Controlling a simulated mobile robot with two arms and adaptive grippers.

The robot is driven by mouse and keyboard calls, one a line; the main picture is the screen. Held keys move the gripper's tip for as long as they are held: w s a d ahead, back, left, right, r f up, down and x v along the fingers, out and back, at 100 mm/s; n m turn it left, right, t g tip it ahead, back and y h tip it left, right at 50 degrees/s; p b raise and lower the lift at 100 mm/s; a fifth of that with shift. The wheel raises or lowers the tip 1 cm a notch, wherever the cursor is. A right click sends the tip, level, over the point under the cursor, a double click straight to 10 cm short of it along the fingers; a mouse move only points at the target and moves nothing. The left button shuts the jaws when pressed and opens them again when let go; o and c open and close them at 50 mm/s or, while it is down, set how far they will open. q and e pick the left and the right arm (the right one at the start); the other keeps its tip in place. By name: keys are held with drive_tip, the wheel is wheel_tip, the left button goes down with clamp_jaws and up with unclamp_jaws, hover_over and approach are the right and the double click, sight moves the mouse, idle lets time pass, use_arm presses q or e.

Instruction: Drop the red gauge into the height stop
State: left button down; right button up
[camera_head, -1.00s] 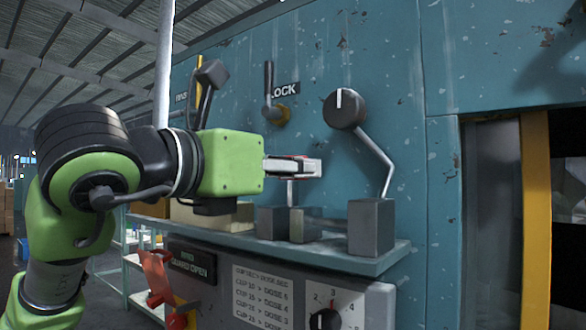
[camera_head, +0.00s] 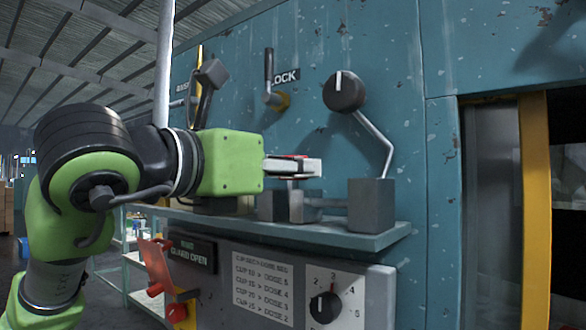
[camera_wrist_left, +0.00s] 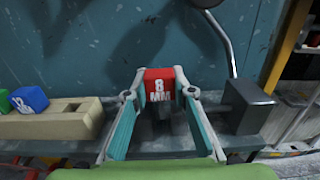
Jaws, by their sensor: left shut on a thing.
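My left gripper (camera_head: 318,167) is shut on the red gauge. The red gauge (camera_wrist_left: 158,84) is marked "8 MM" and sits between the fingertips in the left wrist view. In the head view only a thin strip of red shows between the fingers. Grey metal blocks (camera_head: 272,206) on the shelf, which look like the height stop, lie just below the fingertips. A grey part (camera_wrist_left: 163,113) shows under the gauge in the wrist view. I cannot tell whether the gauge touches it. My right gripper is not in view.
A taller grey block (camera_head: 371,207) stands at the right of the shelf (camera_head: 340,238). A wooden holder (camera_wrist_left: 60,121) with blue (camera_wrist_left: 30,98) and green gauges is left of the gripper. A dark knob (camera_head: 344,91) with a bent rod is on the blue wall above.

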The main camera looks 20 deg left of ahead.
use_arm(q)
drive_tip(key=shift+f+b, duration=0.5)
drive_tip(key=shift+f, duration=0.05)
drive_tip(key=c, duration=1.6)
unclamp_jaws()
drive_tip(key=shift+c, duration=0.2)
drive_tip(key=v, duration=1.2)
